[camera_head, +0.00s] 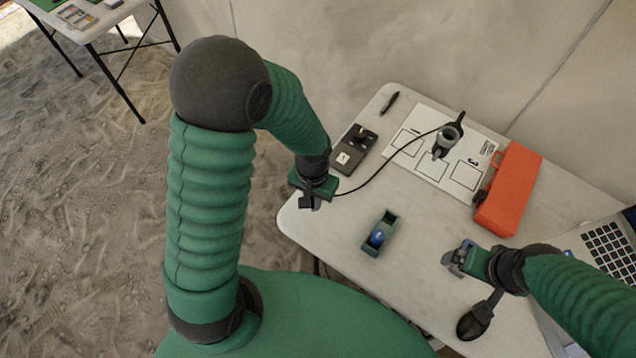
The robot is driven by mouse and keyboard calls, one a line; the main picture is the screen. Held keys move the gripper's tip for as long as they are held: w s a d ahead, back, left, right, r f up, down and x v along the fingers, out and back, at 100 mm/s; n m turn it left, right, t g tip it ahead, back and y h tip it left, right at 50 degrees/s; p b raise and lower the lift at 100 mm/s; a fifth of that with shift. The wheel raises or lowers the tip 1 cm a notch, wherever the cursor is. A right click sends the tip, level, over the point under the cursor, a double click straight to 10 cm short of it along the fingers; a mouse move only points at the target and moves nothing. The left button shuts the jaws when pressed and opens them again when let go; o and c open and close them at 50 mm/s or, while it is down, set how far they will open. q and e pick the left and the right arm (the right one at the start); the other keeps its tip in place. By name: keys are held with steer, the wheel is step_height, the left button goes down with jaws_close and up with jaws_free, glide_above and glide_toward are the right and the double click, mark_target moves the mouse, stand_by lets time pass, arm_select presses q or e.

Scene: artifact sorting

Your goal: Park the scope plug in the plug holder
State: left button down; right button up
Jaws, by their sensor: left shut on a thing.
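My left gripper (311,200) is shut on the scope plug, at the table's left edge. The plug is small and dark, and the fingers mostly hide it. A thin black cable (385,160) runs from the gripper to the grey and black scope (449,136), which stands on the white sheet. A dark box with a white label (350,150) lies just beyond the gripper, apart from it. It may be the plug holder, but I cannot tell for sure. My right gripper (455,259) is low over the table at the right; its finger opening is unclear.
A green tray (369,248) with a blue ball (377,237) sits mid-table. An orange case (508,190), a laptop (610,248) and a white marked sheet (408,147) take up the far and right side. A black pen (390,103) and a dark spoon-shaped tool (476,320) also lie there.

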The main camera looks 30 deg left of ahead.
arm_select(q)
steer(key=w, duration=0.2)
steer(key=w+a, duration=0.1)
steer(key=w, duration=0.1)
steer(key=w+a, duration=0.1)
steer(key=w, duration=0.2)
steer(key=shift+a+f, duration=0.1)
steer(key=shift+f, duration=0.3)
step_height(320, 180, down, 3)
steer(key=shift+f, duration=0.2)
steer(key=c, duration=1.4)
jaws_free()
steer(key=shift+c, duration=0.2)
step_height(320, 180, up, 12)
steer(key=p, duration=0.1)
steer(key=s+d+r+t, duration=0.2)
steer(key=s, duration=0.8)
steer(key=shift+r+m+t, duration=0.3)
steer(key=shift+r+t, duration=0.1)
